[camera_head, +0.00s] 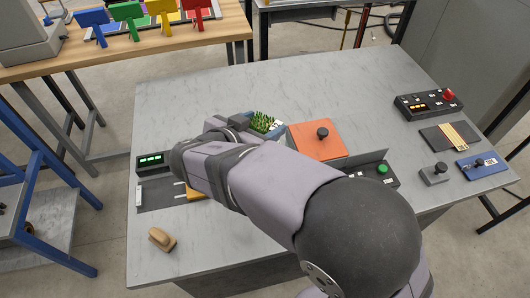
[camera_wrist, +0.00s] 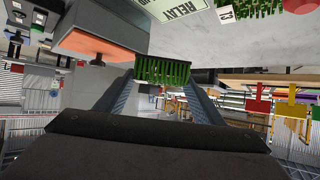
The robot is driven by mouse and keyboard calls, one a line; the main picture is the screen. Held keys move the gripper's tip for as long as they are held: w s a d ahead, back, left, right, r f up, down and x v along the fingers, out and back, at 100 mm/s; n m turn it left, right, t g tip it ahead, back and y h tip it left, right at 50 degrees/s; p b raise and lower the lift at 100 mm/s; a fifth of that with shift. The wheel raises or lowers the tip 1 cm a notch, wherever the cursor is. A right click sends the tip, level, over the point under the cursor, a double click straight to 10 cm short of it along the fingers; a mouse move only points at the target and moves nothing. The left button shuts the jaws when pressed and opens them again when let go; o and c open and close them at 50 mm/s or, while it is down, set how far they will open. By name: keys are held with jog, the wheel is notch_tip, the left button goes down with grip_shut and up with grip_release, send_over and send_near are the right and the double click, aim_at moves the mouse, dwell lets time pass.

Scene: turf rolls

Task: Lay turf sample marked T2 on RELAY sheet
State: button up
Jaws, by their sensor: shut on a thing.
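My gripper (camera_wrist: 162,84) is shut on a green turf piece (camera_wrist: 163,71) in the wrist view; no mark on it is readable. A second green turf piece (camera_wrist: 250,8) shows at the top of the wrist view, cut by the edge. A small white tag beside it (camera_wrist: 226,13) seems to read T2, but it is hard to read. The pale RELAY sheet (camera_wrist: 178,9) lies on the table to the left of that tag, partly out of view.
An orange-topped box with a dark knob (camera_head: 322,132) stands right of the turf. Control boxes (camera_head: 428,103) and a blue plate (camera_head: 482,165) are at the right. A tan object (camera_head: 161,239) lies front left. The table's back middle (camera_head: 270,80) is clear.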

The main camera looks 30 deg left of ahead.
jog(key=shift+f+p, duration=1)
jog(key=shift+f, duration=3.9)
jog(key=shift+f+b, duration=0.2)
jog(key=shift+b, duration=0.25)
jog(key=o, duration=1.2)
jog(key=shift+o, duration=0.2)
jog(key=shift+r+p, duration=0.15)
jog(key=shift+p, duration=0.15)
jog(key=shift+r, duration=0.15)
jog(key=b+v, duration=0.2)
jog(key=v, duration=1)
